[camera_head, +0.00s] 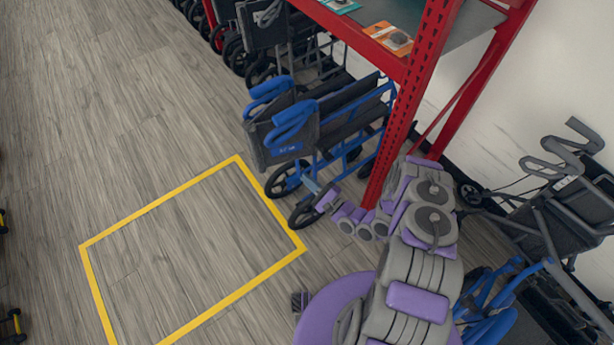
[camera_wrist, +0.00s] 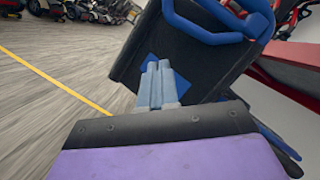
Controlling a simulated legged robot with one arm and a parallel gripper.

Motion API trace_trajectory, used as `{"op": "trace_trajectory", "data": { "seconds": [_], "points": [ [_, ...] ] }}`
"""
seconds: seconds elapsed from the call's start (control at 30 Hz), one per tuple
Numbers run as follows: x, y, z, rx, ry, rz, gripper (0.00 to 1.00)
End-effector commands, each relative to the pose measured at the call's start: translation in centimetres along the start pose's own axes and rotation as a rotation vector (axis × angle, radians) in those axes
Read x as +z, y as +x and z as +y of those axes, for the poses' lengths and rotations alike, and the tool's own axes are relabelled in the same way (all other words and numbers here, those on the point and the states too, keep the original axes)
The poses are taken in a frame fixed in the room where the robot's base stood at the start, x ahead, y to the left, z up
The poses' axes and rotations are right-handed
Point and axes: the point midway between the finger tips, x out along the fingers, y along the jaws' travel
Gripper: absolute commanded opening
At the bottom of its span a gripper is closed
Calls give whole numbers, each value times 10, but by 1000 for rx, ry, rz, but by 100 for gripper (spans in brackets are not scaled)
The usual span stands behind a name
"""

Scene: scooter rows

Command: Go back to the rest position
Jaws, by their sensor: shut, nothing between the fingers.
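My gripper (camera_wrist: 158,82) is shut and empty in the wrist view, its two grey-blue fingers together in front of the black panel of a blue wheelchair (camera_wrist: 190,40). In the head view the gripper (camera_head: 308,184) is small, at the end of my purple and grey arm, which reaches up and left from the lower right. It is close to the lower part of the blue wheelchair (camera_head: 290,130), near its wheels. I cannot tell whether it touches the chair.
A red shelf rack (camera_head: 400,120) stands right behind the blue wheelchair. More wheelchairs (camera_head: 265,30) line the top, and a grey walker (camera_head: 560,205) stands at the right. A yellow floor outline (camera_head: 160,200) encloses bare wooden floor; the left side is mostly free.

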Motion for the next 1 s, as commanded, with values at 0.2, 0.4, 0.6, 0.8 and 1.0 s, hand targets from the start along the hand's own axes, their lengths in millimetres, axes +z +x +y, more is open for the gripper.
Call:
{"op": "trace_trajectory", "data": {
  "seconds": [0.2,0.4,0.6,0.8,1.0],
  "points": [
    [1,2,2,3,-1,-1,0],
    [-1,-2,-3,-3,6,-4,0],
    [-9,4,-10,44,-64,23,0],
    [-36,24,-34,218,-317,129,0],
    [-63,32,-77,414,-588,250,0]
  ]
}}
